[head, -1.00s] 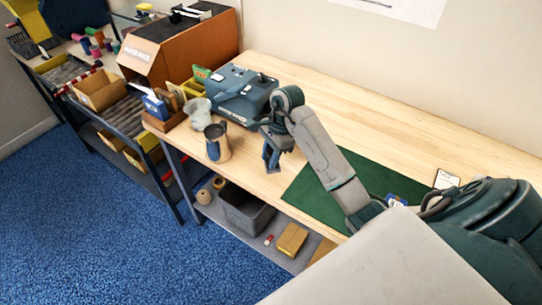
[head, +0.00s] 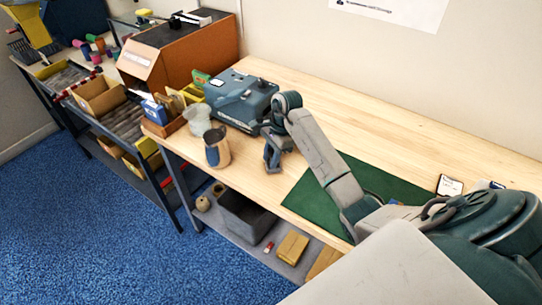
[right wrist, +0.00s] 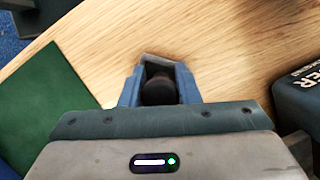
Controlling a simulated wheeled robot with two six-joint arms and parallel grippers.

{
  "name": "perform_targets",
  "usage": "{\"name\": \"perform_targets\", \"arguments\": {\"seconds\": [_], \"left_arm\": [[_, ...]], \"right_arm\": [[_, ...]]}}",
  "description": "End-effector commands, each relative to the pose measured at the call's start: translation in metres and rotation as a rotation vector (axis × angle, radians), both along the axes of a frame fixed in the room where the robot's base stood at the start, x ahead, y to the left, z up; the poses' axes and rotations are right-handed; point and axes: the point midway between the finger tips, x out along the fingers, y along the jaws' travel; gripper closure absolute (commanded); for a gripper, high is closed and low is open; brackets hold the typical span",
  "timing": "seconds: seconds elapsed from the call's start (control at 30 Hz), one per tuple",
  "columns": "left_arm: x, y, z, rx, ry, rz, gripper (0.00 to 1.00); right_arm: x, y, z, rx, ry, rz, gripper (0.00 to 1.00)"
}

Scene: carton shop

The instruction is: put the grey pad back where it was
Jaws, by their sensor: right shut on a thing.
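My right gripper (head: 272,160) is low over the wooden bench, to the right of a metal cup and in front of a blue-grey machine. In the right wrist view its jaws (right wrist: 159,80) are shut on a dark, rounded thing (right wrist: 159,90). Most of this thing is hidden between the fingers, and I cannot tell whether it is the grey pad. No other grey pad stands out in the views. My left gripper is not in view.
The metal cup (head: 216,148) and a pale jug (head: 198,118) stand left of the gripper. The blue-grey machine (head: 240,98) is behind. A green mat (head: 325,200) lies to the right, partly under my arm. Bare wood (head: 390,135) stretches along the back.

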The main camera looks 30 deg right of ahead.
Motion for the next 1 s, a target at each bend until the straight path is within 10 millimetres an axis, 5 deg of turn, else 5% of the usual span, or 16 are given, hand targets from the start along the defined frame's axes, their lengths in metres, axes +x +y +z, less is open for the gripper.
{"name": "perform_targets", "arguments": {"seconds": [0.03, 0.07, 0.17, 0.6, 0.7, 1.0], "left_arm": [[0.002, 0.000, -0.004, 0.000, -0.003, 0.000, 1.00], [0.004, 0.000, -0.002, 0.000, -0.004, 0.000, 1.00], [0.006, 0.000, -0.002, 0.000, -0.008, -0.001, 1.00], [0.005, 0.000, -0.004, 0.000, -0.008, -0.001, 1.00], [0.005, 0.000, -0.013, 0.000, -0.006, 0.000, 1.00], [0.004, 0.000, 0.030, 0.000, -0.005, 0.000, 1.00]], "right_arm": [[0.000, 0.000, -0.003, 0.000, 0.000, 0.000, 0.89], [0.000, 0.000, -0.002, 0.000, 0.000, 0.000, 0.67], [0.000, 0.000, -0.001, 0.000, 0.000, 0.000, 0.49], [0.001, -0.003, 0.006, -0.001, -0.003, 0.000, 0.49], [0.001, -0.007, 0.021, -0.002, -0.006, 0.000, 0.49], [-0.001, -0.021, 0.083, 0.000, -0.001, 0.000, 0.49]]}}
